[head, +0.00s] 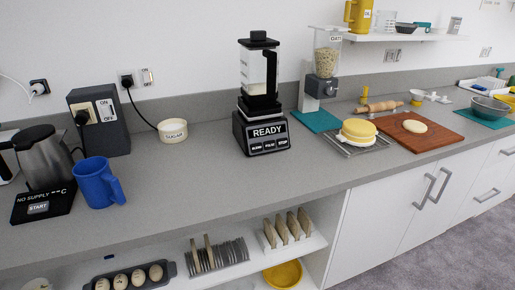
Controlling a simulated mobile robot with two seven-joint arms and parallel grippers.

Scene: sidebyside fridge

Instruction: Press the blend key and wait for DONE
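The blender (259,97) stands upright on the grey counter near the middle of the head view. Its clear jug has a black lid and holds some pale contents at the bottom. The display (267,131) on its black base reads READY. Neither of my grippers shows in the head view.
A blue mug (98,183), a kettle (42,158) and a switch box (99,119) stand at the left. The counter in front of the blender is clear.

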